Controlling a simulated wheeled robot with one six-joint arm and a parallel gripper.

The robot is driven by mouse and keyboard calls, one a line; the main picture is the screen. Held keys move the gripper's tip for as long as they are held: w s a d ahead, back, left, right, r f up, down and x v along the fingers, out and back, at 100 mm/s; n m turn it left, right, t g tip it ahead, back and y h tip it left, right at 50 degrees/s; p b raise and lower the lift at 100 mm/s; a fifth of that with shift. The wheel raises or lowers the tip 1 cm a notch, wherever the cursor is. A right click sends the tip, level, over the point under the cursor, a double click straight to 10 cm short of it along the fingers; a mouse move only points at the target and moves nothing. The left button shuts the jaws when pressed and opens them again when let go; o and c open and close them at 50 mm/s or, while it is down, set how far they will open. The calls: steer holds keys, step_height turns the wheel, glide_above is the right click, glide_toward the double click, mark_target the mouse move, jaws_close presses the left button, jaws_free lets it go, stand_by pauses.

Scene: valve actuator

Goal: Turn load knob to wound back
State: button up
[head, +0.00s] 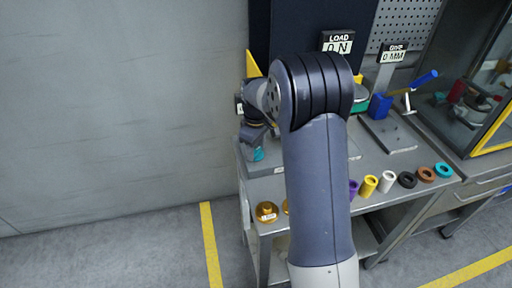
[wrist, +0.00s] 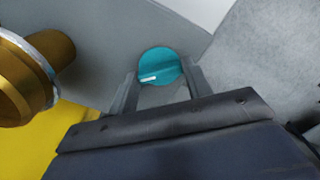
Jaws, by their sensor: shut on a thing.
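The load knob (wrist: 160,66) is a round teal knob with a raised bar across its face and a short white mark at the lower left. My gripper (wrist: 160,78) has one finger on each side of it and is shut on it. In the head view a small teal part (head: 256,154) shows just below my gripper (head: 252,140), at the left end of the bench; my arm covers much of the area around it. The load display (head: 338,46) reads 0 N.
A brass cylinder (wrist: 35,75) is close on the left in the wrist view. Several coloured rings, such as the black one (head: 407,179), line the front of the bench (head: 380,207). A blue clamp (head: 380,106) stands at the right. The wall (head: 120,110) is left.

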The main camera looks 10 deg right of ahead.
mark_target(256, 151)
steer(key=n, duration=0.4)
steer(key=shift+n, duration=0.3)
steer(key=n, duration=0.4)
steer(key=shift+r, duration=0.1)
steer(key=shift+n, duration=0.3)
steer(key=o, duration=1)
step_height(256, 151, up, 11)
steer(key=shift+b, duration=0.45)
steer(key=shift+f, duration=0.2)
